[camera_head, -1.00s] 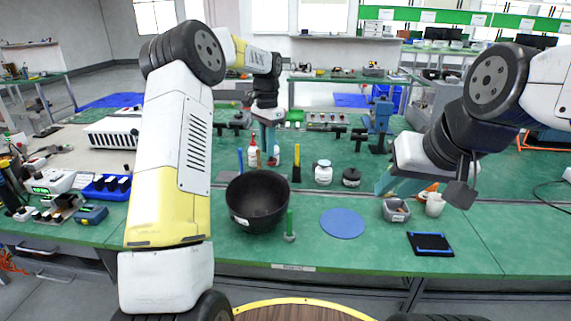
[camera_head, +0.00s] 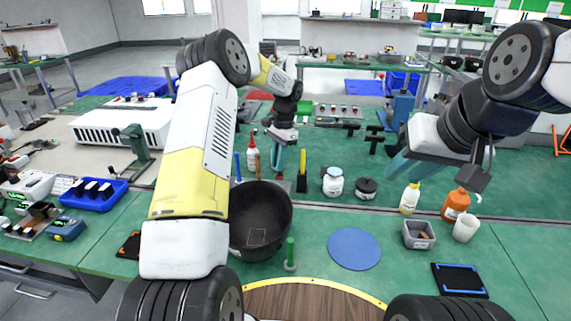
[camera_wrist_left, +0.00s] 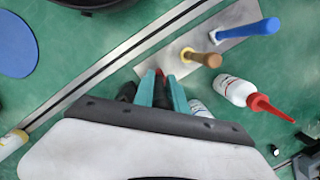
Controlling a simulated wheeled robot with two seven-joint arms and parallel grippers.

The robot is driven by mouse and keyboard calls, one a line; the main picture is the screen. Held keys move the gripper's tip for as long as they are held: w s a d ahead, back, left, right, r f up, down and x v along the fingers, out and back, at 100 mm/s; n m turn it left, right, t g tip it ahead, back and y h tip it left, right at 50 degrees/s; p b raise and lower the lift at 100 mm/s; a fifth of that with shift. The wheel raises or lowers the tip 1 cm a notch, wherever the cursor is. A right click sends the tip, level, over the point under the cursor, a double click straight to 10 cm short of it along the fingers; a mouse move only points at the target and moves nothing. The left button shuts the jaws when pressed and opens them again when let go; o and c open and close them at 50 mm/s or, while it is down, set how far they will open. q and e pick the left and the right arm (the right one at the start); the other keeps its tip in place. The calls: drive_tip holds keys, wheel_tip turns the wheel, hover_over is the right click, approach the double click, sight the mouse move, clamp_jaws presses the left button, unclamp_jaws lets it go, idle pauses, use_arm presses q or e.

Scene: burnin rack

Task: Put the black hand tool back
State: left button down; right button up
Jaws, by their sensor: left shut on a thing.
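My left gripper (camera_head: 277,158) reaches down over the back of the green bench, behind the black bowl. In the left wrist view its teal fingers (camera_wrist_left: 161,88) are shut on the black hand tool, of which only dark parts and a small red bit show between and beside the fingers. The fingers are over the lower-left end of a grey metal holder plate (camera_wrist_left: 232,42). A blue-handled tool (camera_wrist_left: 262,28) and a brown-handled tool (camera_wrist_left: 203,58) stand in that plate. I cannot tell whether the held tool touches the plate. My right gripper (camera_head: 400,163) hangs at the right; its opening is unclear.
The black bowl (camera_head: 262,222) stands in front of the left gripper. A red-tipped white bottle (camera_wrist_left: 240,92) is close to the fingers. A yellow-handled brush (camera_head: 301,171), white jar (camera_head: 333,182) and black jar (camera_head: 366,188) are to the right. The blue disc (camera_head: 354,249) lies flat.

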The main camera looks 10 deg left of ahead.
use_arm(q)
drive_tip(key=shift+f, duration=2.05)
drive_tip(key=c, duration=1.3)
unclamp_jaws()
drive_tip(key=shift+f, duration=0.1)
drive_tip(key=shift+c, duration=0.2)
